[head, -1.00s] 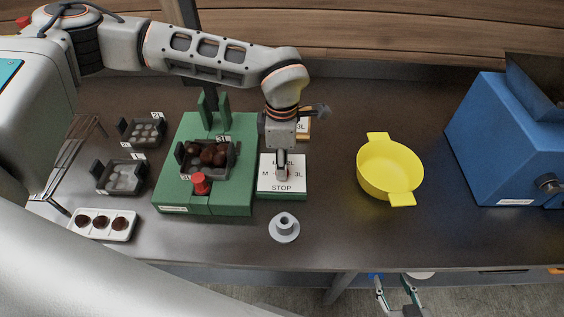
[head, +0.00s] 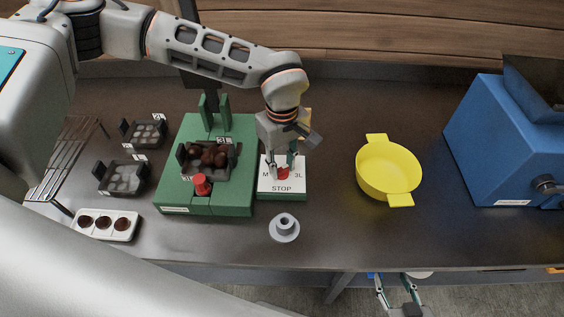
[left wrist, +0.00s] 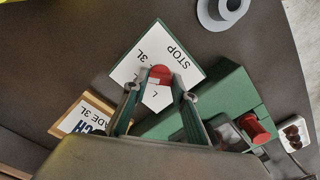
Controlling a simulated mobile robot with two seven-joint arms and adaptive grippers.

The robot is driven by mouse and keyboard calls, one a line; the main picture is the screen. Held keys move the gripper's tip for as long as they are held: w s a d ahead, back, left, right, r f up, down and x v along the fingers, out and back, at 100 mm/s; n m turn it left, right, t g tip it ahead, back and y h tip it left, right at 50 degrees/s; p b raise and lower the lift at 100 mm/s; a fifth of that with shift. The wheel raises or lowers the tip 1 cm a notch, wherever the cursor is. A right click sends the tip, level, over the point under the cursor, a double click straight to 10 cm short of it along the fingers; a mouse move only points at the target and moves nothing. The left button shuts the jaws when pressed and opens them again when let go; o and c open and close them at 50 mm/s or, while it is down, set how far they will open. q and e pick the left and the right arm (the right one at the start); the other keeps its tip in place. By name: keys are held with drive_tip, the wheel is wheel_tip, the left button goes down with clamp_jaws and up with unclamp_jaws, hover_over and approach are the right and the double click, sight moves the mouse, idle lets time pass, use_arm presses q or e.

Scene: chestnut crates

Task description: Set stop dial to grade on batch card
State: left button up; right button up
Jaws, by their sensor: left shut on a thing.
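The stop dial is a red knob (head: 283,173) on a white plate (head: 281,188) marked M, 3L and STOP, on a green block. The knob also shows in the left wrist view (left wrist: 160,74), with an L close by. My left gripper (head: 284,170) comes down from above and is shut on the knob, one finger on each side. Where the knob points I cannot tell. The batch card (left wrist: 84,120), wood-framed, reads "ADE 3L" in the left wrist view, partly hidden by my gripper. My right gripper (head: 395,290) is low beyond the table's front edge, its fingers apart.
The green stand (head: 232,199) with a dark tray of brown chestnuts and a red knob is left of the dial. A grey flanged piece (head: 284,228) stands in front. A yellow bowl (head: 389,170) and a blue machine (head: 500,140) are to the right.

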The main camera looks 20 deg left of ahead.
sight(282, 169)
use_arm(q)
drive_tip(key=m+p, duration=0.1)
drive_tip(key=m, duration=0.5)
drive_tip(key=shift+w+r+m, duration=0.1)
drive_tip(key=shift+r+m, duration=0.05)
drive_tip(key=shift+m, duration=0.15)
idle(0.5)
drive_tip(key=o, duration=1.1)
wheel_tip(282, 169, up, 12)
drive_tip(key=shift+s, duration=0.2)
